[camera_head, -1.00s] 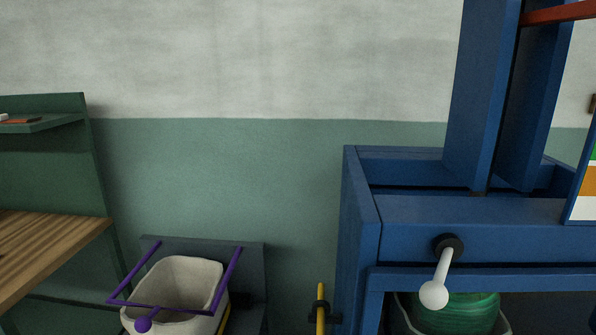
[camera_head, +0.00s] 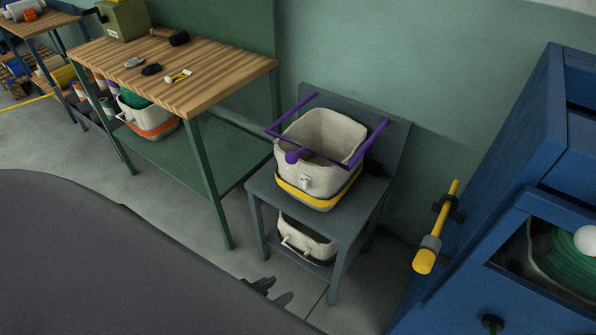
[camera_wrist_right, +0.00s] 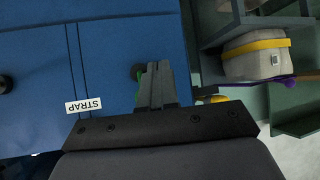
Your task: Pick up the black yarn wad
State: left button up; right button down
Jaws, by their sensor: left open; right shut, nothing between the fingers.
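A small black lump (camera_head: 152,69), which looks like the black yarn wad, lies on the wooden top of the green workbench (camera_head: 222,82). It is too small to make out its strands. My left gripper (camera_head: 279,288) shows only its dark fingertips past the edge of my grey body, low over the floor. It is open, empty and well away from the bench top. My right gripper (camera_wrist_right: 156,84) is shut and empty in the right wrist view, in front of a blue cabinet front (camera_wrist_right: 95,60).
A grey stand (camera_head: 352,208) holds a cream bin (camera_head: 318,140) with a purple handle, beside the bench. A blue cabinet (camera_head: 490,160) with a yellow handle (camera_head: 434,240) stands at right. Other small items and a green box (camera_head: 122,20) share the bench top. Some floor is clear.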

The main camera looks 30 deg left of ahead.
aim_at(150, 70)
jog(key=u, duration=1.85)
jog(key=z, duration=0.45)
jog(key=i+j+z, duration=0.1)
jog(key=z, duration=0.3)
jog(key=j+z, duration=0.15)
jog(key=z, duration=0.3)
jog(key=j+z, duration=0.55)
jog(key=j, duration=0.2)
jog(key=j+z, duration=0.25)
jog(key=j, duration=0.5)
jog(key=k+j+z, duration=0.1)
jog(key=j+z, duration=0.2)
jog(key=j, duration=0.45)
